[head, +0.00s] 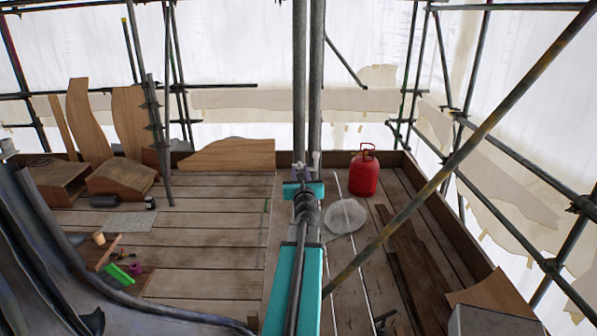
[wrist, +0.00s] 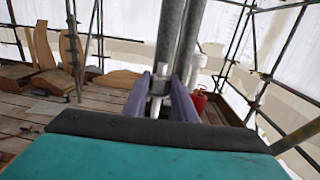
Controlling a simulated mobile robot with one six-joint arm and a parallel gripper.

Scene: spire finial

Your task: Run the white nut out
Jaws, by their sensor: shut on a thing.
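In the head view my gripper (head: 305,170) is small, at the far end of my arm, close to the grey upright poles (head: 299,80). The nut is too small to make out there.
A scaffold tube (head: 450,165) slants across the right side. The middle-left planks are mostly clear.

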